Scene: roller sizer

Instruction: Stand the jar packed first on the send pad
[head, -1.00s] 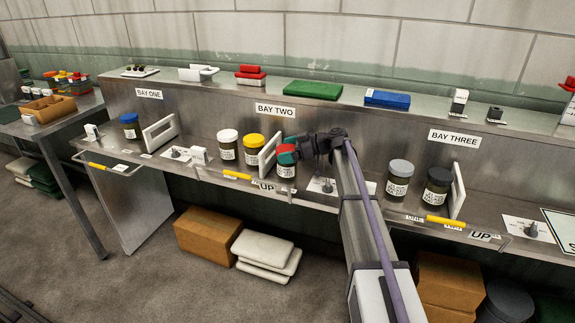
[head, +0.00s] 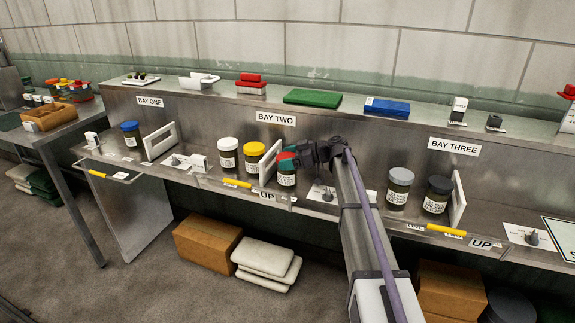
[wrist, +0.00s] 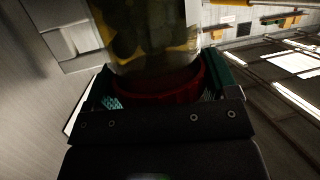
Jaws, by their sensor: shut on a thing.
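My gripper (head: 292,158) is shut on the red lid of a jar (head: 287,178) at bay two, right of the white divider. The wrist view shows the red lid (wrist: 165,88) between the fingers and the glass body beyond. I cannot tell whether this jar touches the shelf. A white-lidded jar (head: 228,155) and a yellow-lidded jar (head: 254,158) stand left of the divider. A blue-lidded jar (head: 131,135) stands at bay one. A grey-lidded jar (head: 400,187) and a black-lidded jar (head: 437,195) stand at bay three. The jars' label text is unreadable here.
White dividers stand upright at bay one (head: 160,141), bay two (head: 267,163) and bay three (head: 457,200). Yellow-handled bars run along the front edge. A white board (head: 560,232) is cut off at the right edge. My arm crosses the shelf between bays two and three.

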